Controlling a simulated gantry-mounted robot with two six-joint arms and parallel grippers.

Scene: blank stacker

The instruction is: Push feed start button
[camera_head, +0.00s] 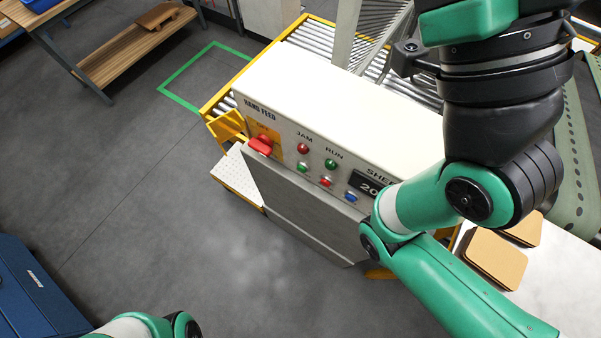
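The white control panel (283,133) of the feeder faces me in the middle of the view. Below its lamps are a green button (303,167), a red button (326,181) and a blue button (350,197). I cannot read labels on these buttons. A red JAM lamp (303,148) and a green RUN lamp (331,163) sit above them. A red switch handle (261,146) is on a yellow plate at the panel's left. Neither of my grippers is in view; only arm links show, at the right and at the bottom edge.
A display reading "20" (371,188) is partly covered by my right arm. Brown blank sheets (495,259) lie on a pale surface at the right. A roller conveyor (311,36) runs behind the panel. The floor (195,220) left of the machine is clear. A blue cabinet (35,290) stands lower left.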

